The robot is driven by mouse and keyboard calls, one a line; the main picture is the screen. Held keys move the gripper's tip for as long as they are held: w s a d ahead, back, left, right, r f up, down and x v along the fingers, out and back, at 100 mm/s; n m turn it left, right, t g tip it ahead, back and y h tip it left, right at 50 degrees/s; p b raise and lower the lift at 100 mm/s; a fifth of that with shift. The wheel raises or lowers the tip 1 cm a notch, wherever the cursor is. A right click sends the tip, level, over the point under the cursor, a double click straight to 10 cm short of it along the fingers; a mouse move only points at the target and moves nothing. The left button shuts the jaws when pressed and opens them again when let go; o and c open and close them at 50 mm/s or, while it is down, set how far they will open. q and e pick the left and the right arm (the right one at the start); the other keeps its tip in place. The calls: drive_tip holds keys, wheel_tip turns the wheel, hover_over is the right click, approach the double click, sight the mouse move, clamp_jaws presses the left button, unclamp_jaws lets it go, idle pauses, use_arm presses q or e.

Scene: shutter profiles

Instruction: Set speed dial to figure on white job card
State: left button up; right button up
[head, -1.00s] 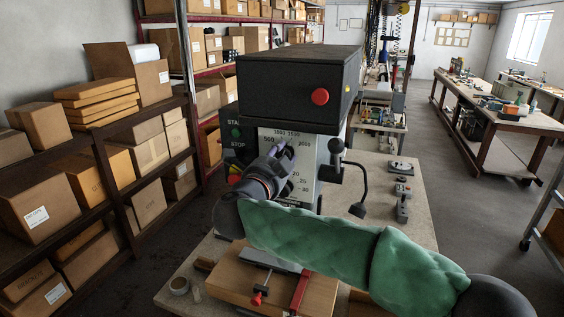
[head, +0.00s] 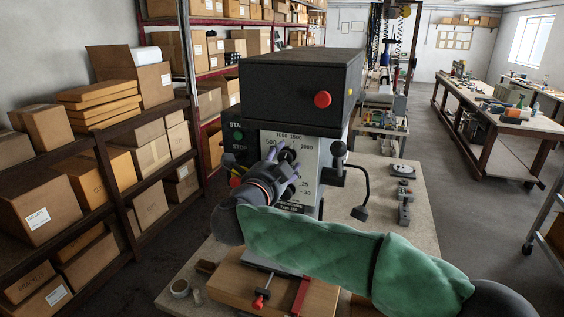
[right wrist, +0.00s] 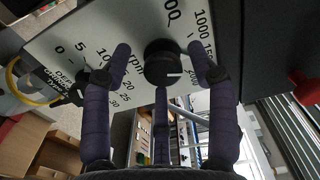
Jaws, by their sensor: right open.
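The black speed dial (head: 287,156) sits on the pale scale plate (head: 305,155) at the front of the dark machine head. The right wrist view shows the dial (right wrist: 162,62) closer, with a white mark pointing right, on the side of the figure 2000. My right gripper (head: 288,160) is open. In the right wrist view its purple fingers (right wrist: 160,70) stand spread around the dial, two at the sides and one below, with visible gaps. I cannot make out a white job card. My left gripper is not in view.
A red button (head: 322,99) is on the machine head (head: 295,90) above. A green START button (head: 238,136) is left of the plate. A black lever knob (head: 338,148) stands close at the right. A wooden block (head: 255,287) and red clamp lie below.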

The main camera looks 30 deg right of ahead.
drive_tip(key=v, duration=1.1)
drive_tip(key=shift+a, duration=0.2)
drive_tip(key=shift+f, duration=0.1)
